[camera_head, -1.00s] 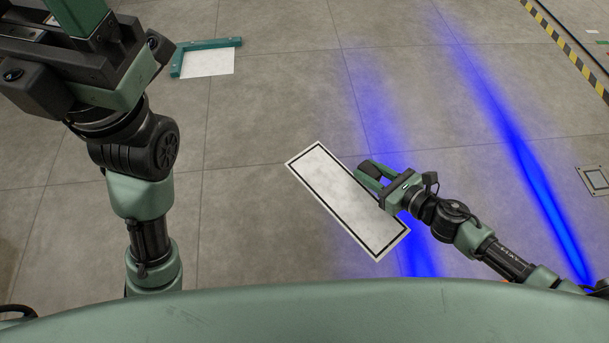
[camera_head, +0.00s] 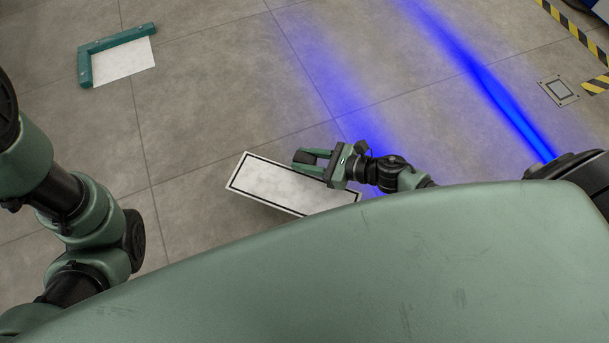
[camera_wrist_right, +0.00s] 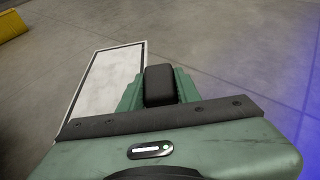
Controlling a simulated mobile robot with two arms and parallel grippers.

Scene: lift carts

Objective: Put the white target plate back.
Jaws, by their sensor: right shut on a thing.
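The white target plate (camera_head: 268,184) is a long white rectangle with a black line border. It hangs level or nearly so in front of my body, and its near right edge is hidden by my green body. In the right wrist view, the plate (camera_wrist_right: 104,78) extends ahead and left from the gripper (camera_wrist_right: 160,75). How the fingertips meet the plate is hidden there. My left gripper is out of view; only left arm links show.
A white rectangular patch (camera_head: 125,61) lies on the floor at upper left, with a teal L-shaped corner guide (camera_head: 84,68) along two sides. Grey tiled floor between is clear. Blue light stripes and yellow-black tape (camera_head: 572,30) are at right.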

